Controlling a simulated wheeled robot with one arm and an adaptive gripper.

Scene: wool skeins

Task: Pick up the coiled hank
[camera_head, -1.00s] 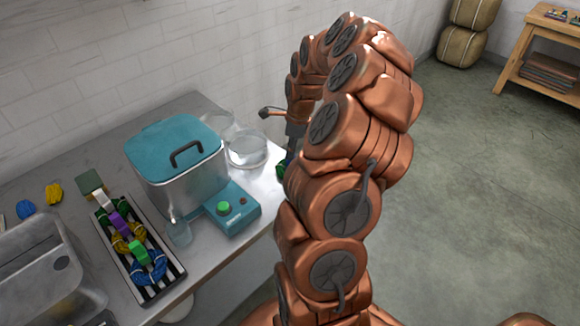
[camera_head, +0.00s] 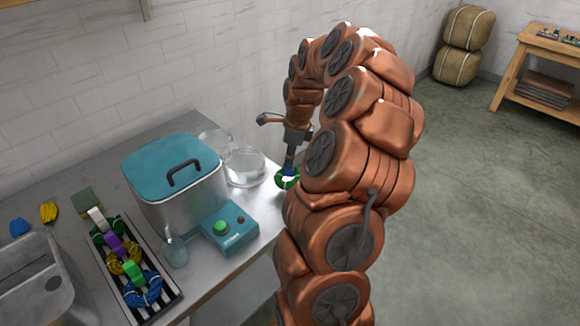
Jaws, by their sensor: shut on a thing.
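The coiled hank (camera_head: 282,183) is a green ring of wool with a blue band, seen at the right end of the metal counter. My arm hides part of it on the right. My gripper (camera_head: 289,166) points down and is shut on the hank at its blue band. I cannot tell whether the hank touches the counter or hangs just above it.
Clear glass bowls (camera_head: 244,166) stand just left of the hank. A teal-lidded steel pot (camera_head: 181,192) and a teal control box (camera_head: 231,231) are further left. A striped rack (camera_head: 167,288) holds several banded hanks beside a sink (camera_head: 38,285). Open floor (camera_head: 470,200) lies right.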

